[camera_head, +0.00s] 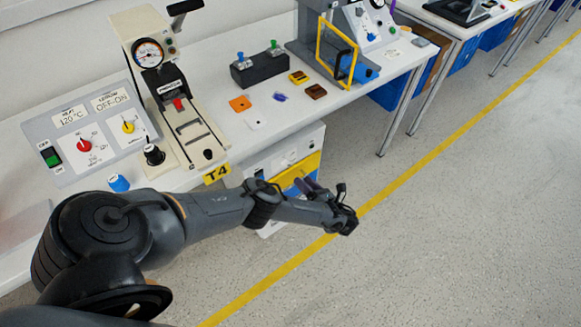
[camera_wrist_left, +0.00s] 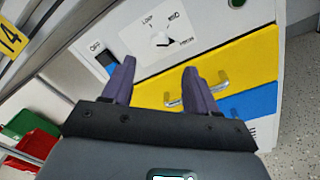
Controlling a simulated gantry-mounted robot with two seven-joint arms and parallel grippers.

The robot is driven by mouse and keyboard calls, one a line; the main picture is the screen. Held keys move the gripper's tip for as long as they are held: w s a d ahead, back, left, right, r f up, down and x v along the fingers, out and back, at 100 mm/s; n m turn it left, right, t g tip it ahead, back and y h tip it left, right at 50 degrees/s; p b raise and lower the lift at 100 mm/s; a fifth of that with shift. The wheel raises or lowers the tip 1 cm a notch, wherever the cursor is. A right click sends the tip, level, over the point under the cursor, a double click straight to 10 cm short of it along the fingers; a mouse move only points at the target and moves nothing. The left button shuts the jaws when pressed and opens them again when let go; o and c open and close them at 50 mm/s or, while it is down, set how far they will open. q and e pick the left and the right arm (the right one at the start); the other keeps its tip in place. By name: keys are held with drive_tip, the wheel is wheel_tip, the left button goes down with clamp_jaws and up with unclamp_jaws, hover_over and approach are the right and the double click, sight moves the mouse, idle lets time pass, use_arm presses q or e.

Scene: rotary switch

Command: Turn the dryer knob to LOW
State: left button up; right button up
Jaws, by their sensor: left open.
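In the left wrist view a white panel carries a round pale knob (camera_wrist_left: 166,41) with a dark pointer mark. Small blurred labels stand around it; one at its upper left seems to read LOW. I cannot tell for sure which label the pointer faces. My left gripper (camera_wrist_left: 159,67) is open and empty, its two purple fingers pointing toward the panel just below the knob, apart from it. In the head view the left gripper (camera_head: 308,185) is in front of the white cabinet (camera_head: 258,172) under the table; the knob is not clear there. The right gripper is not in view.
A yellow drawer (camera_wrist_left: 235,62) with a metal handle and a blue drawer lie below the knob. A dark switch (camera_wrist_left: 106,59) sits left of it. The table (camera_head: 215,60) above holds a heater control box (camera_head: 90,125) and a press. Floor to the right is clear.

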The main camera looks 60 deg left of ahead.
sight(288, 165)
use_arm(q)
drive_tip(key=a, duration=0.2)
drive_tip(key=s+a+b, duration=0.1)
drive_tip(key=a, duration=0.5)
drive_tip(key=shift+s+a+b, duration=0.25)
drive_tip(key=shift+s+b, duration=0.1)
drive_tip(key=shift+s, duration=0.05)
drive_tip(key=shift+c, duration=1.3)
drive_tip(key=shift+w+a, duration=0.1)
drive_tip(key=shift+w, duration=0.2)
drive_tip(key=c, duration=0.5)
drive_tip(key=shift+c, duration=0.7)
